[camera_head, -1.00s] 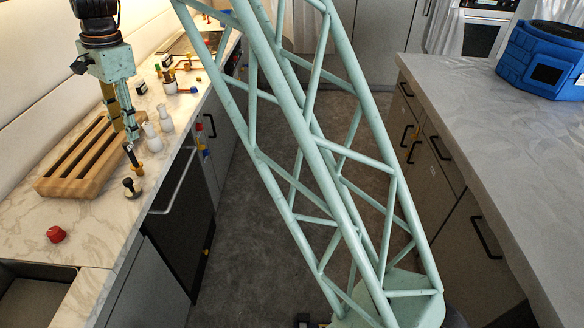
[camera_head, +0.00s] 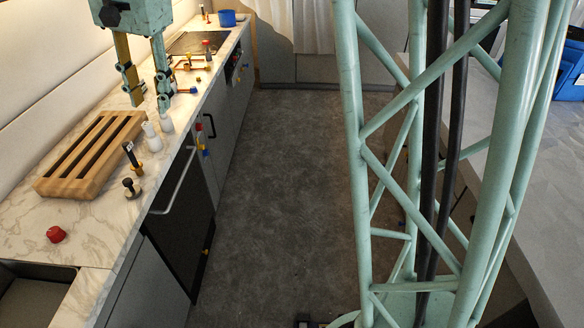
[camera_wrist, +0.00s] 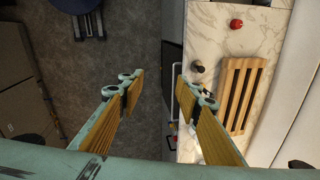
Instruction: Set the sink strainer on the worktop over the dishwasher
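My gripper (camera_head: 149,105) is open and empty, its two fingers spread above the worktop beyond the wooden rack. In the wrist view my gripper (camera_wrist: 158,82) also has nothing between its fingers. I cannot tell for sure which thing is the sink strainer. A small dark piece with a knob (camera_head: 131,187) stands on the marble worktop (camera_head: 98,222) near its front edge; it also shows in the wrist view (camera_wrist: 198,66). A red round piece (camera_head: 56,234) lies near the sink. The black dishwasher front (camera_head: 182,225) with its bar handle is below the worktop.
The wooden slatted rack (camera_head: 92,155) lies along the wall side. White bottles (camera_head: 152,137) and a dark upright piece (camera_head: 131,156) stand beside it. The sink (camera_head: 30,300) is at lower left. A hob (camera_head: 195,42) and blue container (camera_head: 228,18) are farther back.

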